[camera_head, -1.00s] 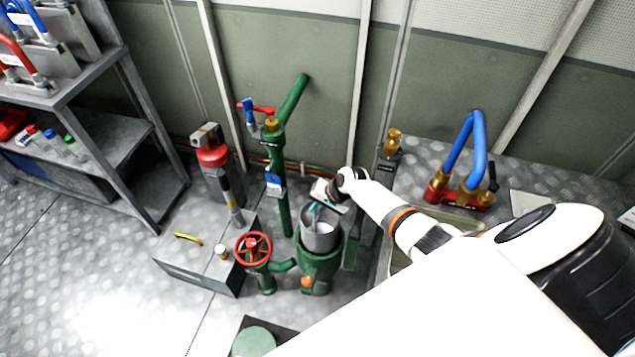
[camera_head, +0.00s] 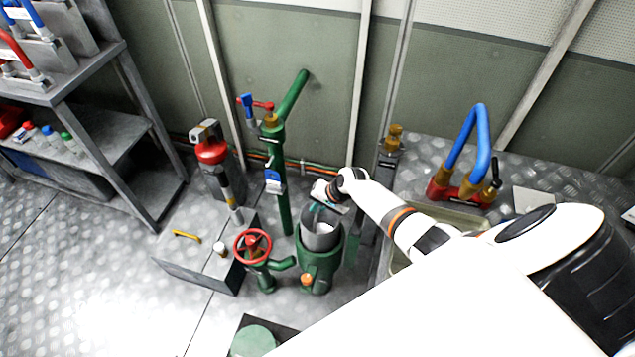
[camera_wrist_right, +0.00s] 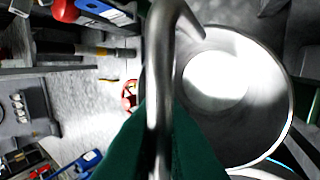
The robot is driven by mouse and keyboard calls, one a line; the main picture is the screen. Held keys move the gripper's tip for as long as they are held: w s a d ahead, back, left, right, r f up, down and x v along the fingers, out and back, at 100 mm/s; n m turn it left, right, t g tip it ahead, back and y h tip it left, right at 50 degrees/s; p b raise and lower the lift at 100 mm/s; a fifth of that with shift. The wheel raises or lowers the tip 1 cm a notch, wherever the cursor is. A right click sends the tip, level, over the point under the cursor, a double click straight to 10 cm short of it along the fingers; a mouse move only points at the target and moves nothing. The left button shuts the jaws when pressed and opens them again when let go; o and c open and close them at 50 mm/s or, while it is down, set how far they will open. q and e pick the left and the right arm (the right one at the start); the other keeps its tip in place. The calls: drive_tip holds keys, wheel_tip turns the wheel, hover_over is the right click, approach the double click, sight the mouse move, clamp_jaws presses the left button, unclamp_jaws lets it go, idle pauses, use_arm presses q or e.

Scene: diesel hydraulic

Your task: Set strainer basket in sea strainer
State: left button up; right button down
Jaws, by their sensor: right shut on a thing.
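The strainer basket (camera_head: 320,235) is a grey metal cylinder, open at the top, at the mouth of the green sea strainer (camera_head: 316,268) in the head view. Its lower part is hidden by the strainer's rim; I cannot tell how deep it sits. My right gripper (camera_head: 318,207) is above the basket, shut on its handle. In the right wrist view the bent metal handle (camera_wrist_right: 160,75) runs between the green fingers, and the basket's open interior (camera_wrist_right: 245,95) shows at the right. My left gripper is not in view.
A red handwheel valve (camera_head: 253,245) stands left of the strainer, and a green pipe (camera_head: 281,180) rises behind it. A round green lid-like disc (camera_head: 254,341) lies in front. A bench with a blue pipe loop (camera_head: 481,140) is at the right.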

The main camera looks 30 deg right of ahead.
drive_tip(key=shift+f+b, duration=5.75)
drive_tip(key=shift+f, duration=0.7)
drive_tip(key=shift+d+f, duration=0.1)
drive_tip(key=shift+f, duration=0.25)
drive_tip(key=shift+f+b, duration=0.25)
drive_tip(key=shift+b, duration=0.25)
drive_tip(key=c, duration=1.5)
unclamp_jaws()
drive_tip(key=shift+f, duration=0.1)
drive_tip(key=shift+o, duration=0.2)
